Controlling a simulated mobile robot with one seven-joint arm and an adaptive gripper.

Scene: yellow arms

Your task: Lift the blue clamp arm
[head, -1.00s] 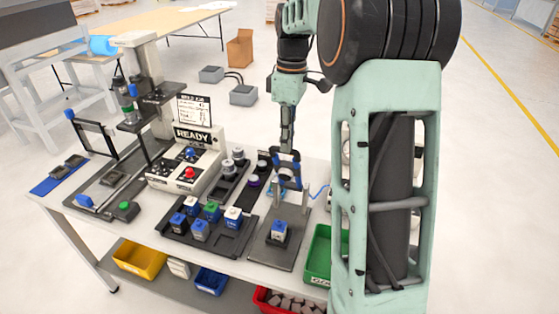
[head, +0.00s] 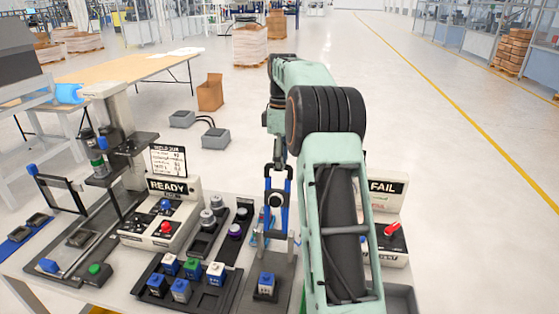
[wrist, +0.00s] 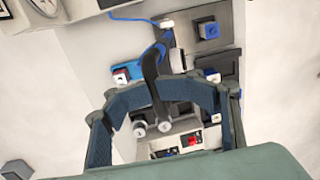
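The blue clamp arm (head: 288,190) stands raised at the clamp stand, above a dark base plate that carries a blue-topped block (head: 266,284). In the wrist view the clamp arm (wrist: 150,72) is black with a blue section and runs between my fingers. My gripper (wrist: 154,92) has its dark blue fingers curving inward from both sides, and they appear to close on the arm. In the head view my gripper (head: 277,168) is at the top of the clamp. The exact finger contact is partly hidden.
A tray of several blue, green and white-topped blocks (head: 182,290) lies left of the clamp. The READY box (head: 160,224) is further left. The FAIL box (head: 390,230) stands to the right, behind my arm. Open floor lies beyond the table.

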